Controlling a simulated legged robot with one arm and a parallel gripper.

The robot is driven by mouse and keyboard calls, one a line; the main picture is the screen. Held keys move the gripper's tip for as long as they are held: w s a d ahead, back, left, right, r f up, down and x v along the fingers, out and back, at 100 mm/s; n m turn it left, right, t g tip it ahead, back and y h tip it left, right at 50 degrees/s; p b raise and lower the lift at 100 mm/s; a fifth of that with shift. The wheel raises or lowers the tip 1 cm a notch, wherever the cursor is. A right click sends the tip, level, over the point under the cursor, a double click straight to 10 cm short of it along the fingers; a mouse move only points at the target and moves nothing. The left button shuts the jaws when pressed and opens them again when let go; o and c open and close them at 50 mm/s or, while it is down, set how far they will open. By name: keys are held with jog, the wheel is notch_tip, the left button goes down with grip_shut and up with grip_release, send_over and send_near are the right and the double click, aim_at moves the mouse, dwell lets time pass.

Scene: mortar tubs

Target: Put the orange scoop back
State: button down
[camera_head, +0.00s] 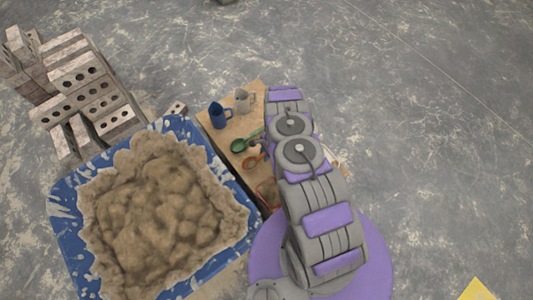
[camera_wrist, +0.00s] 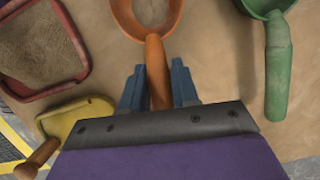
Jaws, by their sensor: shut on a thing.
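The orange scoop (camera_wrist: 147,15) shows in the wrist view at the top middle, its bowl holding some pale material and its handle pointing toward me. My gripper (camera_wrist: 158,85) has its blue fingers on either side of the orange handle and is shut on it. The scoop is over or on the tan board (camera_wrist: 220,60); I cannot tell whether it touches. In the head view the orange scoop (camera_head: 254,161) shows beside my arm, which hides my gripper and part of the board.
A green scoop (camera_wrist: 277,75) lies to the right in the wrist view. In the head view, a blue jug (camera_head: 218,117), a beige jug (camera_head: 242,101), a blue mortar tub (camera_head: 66,229) and bricks (camera_head: 90,85) stand nearby.

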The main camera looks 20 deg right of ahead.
jog(key=shift+d+f, duration=0.15)
jog(key=shift+d, duration=0.65)
jog(key=shift+f, duration=0.1)
jog(key=c, duration=1.3)
grip_release()
jog(key=shift+a, duration=0.25)
jog(key=o, duration=0.5)
jog(key=shift+a, duration=0.35)
jog(key=shift+d, duration=0.4)
jog(key=shift+p+v, duration=2.25)
jog(key=shift+v, duration=6.4)
